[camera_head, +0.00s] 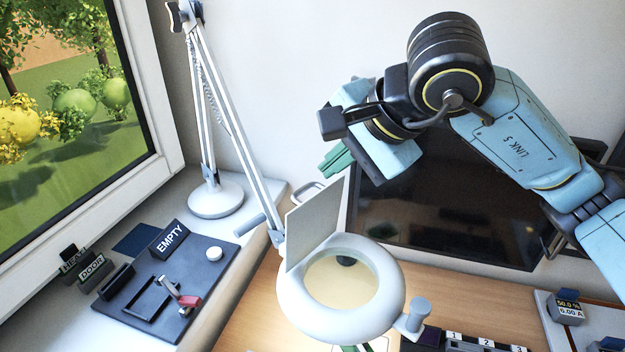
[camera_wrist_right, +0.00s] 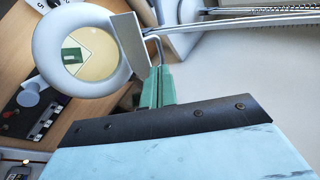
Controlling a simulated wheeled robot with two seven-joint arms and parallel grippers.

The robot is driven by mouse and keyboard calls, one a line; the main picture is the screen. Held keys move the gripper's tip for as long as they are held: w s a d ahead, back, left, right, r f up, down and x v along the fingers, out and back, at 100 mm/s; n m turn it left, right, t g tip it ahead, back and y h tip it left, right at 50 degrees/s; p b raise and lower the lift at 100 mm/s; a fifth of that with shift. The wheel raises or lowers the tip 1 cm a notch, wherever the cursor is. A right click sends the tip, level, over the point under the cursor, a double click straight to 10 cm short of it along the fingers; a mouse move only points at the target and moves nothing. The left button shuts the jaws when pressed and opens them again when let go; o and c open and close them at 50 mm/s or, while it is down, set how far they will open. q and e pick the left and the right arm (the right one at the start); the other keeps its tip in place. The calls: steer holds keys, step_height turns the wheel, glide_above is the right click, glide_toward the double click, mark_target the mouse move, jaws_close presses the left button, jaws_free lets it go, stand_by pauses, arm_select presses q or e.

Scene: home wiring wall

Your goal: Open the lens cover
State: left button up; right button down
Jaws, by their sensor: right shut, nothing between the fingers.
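The magnifier lamp has a white ring head (camera_head: 378,312) with a round lens (camera_head: 340,282), uncovered in the head view. The lens cover (camera_head: 316,222) is a flat pale grey plate standing raised at the ring's back-left rim. In the right wrist view the cover (camera_wrist_right: 128,52) stands at the ring's right edge, beside my fingers. My right gripper (camera_head: 337,160) has green fingers, shut and empty, just above and behind the cover. The wrist view shows the fingers (camera_wrist_right: 158,84) close to the cover; I cannot tell whether they touch. My left gripper is not in view.
The lamp's jointed arm (camera_head: 235,125) rises at the left from a round base (camera_head: 215,199). A dark screen (camera_head: 440,210) stands behind the ring. A dark board with an EMPTY sign (camera_head: 170,238) lies on the sill. A knob (camera_head: 417,312) sticks out at the ring's right.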

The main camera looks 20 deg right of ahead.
mark_target(303, 189)
steer(key=x, duration=0.6)
steer(key=shift+w+a+f, duration=0.1)
steer(key=shift+a+f, duration=0.1)
